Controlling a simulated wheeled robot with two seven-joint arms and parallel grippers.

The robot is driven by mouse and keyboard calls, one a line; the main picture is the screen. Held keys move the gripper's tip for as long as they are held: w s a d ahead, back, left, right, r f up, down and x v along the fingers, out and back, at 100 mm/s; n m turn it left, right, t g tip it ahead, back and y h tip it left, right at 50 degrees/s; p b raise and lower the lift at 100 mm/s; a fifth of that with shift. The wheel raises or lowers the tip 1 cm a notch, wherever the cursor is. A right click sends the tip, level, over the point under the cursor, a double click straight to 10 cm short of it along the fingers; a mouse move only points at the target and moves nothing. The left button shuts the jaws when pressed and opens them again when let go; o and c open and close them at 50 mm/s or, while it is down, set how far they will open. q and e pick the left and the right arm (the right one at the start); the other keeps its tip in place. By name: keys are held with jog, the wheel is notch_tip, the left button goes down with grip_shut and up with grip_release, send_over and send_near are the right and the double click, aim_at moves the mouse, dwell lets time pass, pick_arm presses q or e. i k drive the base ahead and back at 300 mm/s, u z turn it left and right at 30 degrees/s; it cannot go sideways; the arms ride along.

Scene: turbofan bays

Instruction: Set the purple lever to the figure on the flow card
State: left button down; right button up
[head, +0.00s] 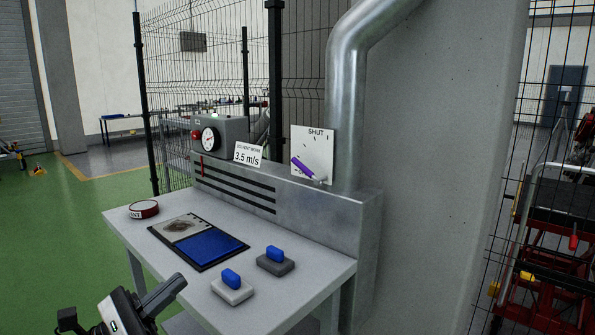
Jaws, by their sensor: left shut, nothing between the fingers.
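The purple lever (302,168) sits on a white plate (325,143) with tick marks and the word SHUT at its top. The lever slants, its purple grip up to the left and its pivot near the plate's lower right. The flow card (248,154) stands left of the plate and reads 3.5 m/s under a small line that looks like SOLVENT WORK. My left gripper (176,286) is at the bottom left, in front of the bench's near edge, shut and empty, well away from the lever. My right gripper is out of view.
A round gauge (209,138) is on a grey box behind the bench (128,226). A red-rimmed tin (144,209), a dark tray with a blue pad (212,244) and two blue-handled blocks (232,289) (276,261) lie on top. A fat duct (346,110) rises right of the plate.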

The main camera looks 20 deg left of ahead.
aim_at(302, 167)
jog(key=i, duration=1.2)
